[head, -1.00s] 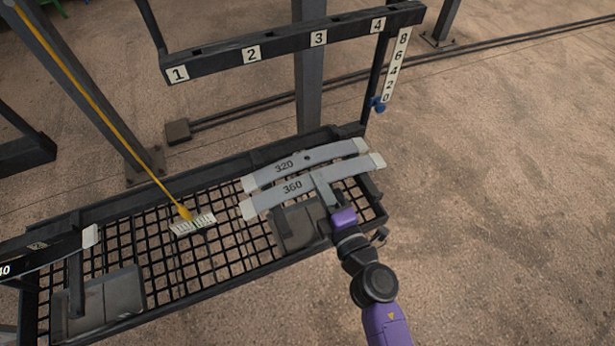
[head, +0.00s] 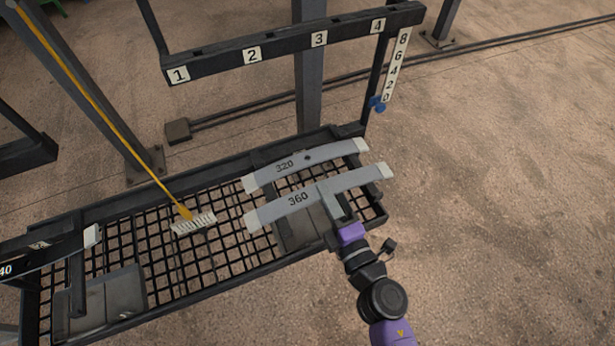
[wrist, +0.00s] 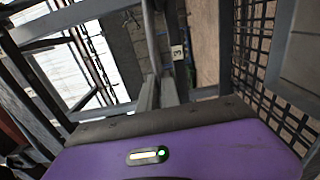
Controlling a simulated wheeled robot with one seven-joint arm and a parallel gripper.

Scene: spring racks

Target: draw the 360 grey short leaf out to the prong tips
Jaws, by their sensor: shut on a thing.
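The 360 grey short leaf (head: 275,210) is a long, slightly bowed grey bar with pale ends, in the head view right of centre. My gripper (head: 328,192) is shut on it to the right of its number, at its near edge. The 320 leaf (head: 320,157), of similar shape, lies behind it, with a gap between them. The prongs under the leaves are mostly hidden, so I cannot tell how far along them the 360 leaf sits. In the wrist view my fingers (wrist: 160,90) show only in part, and the held leaf is not clear.
A black mesh rack (head: 165,280) runs below the leaves, with a grey plate (head: 105,300) at its left. A yellow rod (head: 120,140) ends at a pale brush-like piece (head: 194,222). A numbered bar (head: 285,42) stands behind. Floor is open at right.

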